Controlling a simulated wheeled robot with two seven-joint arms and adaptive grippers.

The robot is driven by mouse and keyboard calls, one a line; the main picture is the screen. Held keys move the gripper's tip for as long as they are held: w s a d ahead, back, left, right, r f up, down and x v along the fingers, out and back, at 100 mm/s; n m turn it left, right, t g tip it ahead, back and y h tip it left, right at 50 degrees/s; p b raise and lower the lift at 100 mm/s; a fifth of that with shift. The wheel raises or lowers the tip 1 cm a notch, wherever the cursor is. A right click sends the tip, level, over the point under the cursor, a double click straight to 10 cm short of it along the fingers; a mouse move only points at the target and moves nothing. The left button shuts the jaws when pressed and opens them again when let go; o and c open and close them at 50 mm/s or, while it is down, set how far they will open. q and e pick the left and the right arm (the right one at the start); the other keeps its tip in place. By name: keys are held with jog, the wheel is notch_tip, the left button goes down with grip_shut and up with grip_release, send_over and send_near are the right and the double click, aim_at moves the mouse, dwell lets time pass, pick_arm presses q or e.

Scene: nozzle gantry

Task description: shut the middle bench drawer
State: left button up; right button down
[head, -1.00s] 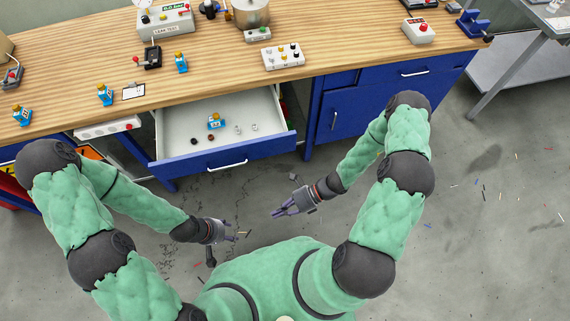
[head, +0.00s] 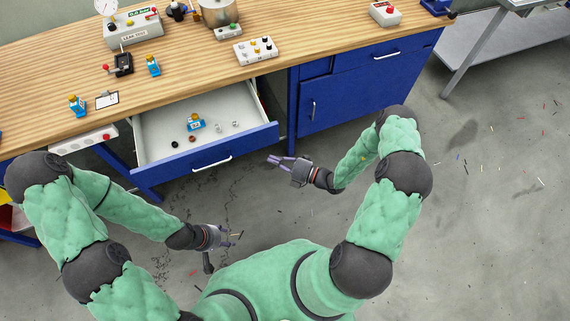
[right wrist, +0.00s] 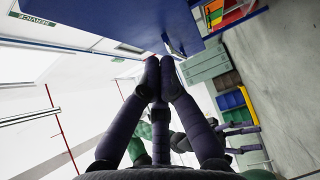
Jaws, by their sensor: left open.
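The middle bench drawer (head: 205,158) stands pulled out from under the wooden bench top, with a blue front and a white bar handle (head: 211,163). In it lie a blue and yellow piece (head: 195,123) and several small dark and pale rings. My right gripper (head: 270,158) is just in front of the drawer front's right end, apart from the handle. In the right wrist view its fingers (right wrist: 159,62) come together at the tips with nothing between them, below a blue panel. My left gripper (head: 236,236) is open and empty, low over the floor in front of the drawer.
The bench top (head: 190,78) carries a leak tester (head: 132,26), a metal pot (head: 218,12) and a button box (head: 255,50). A blue cabinet (head: 365,85) stands right of the drawer. The floor in front is free apart from small scraps.

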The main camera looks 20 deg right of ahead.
aim_at(252, 144)
jog(key=shift+w+a+b, duration=0.25)
jog(key=shift+w+a, duration=0.15)
jog(key=shift+w, duration=0.65)
jog(key=shift+w+a+b, duration=0.25)
jog(key=shift+w+a, duration=0.1)
jog(key=shift+w, duration=0.7)
jog(key=shift+w+a+b, duration=0.25)
jog(key=shift+w+a, duration=0.15)
jog(key=shift+w, duration=0.65)
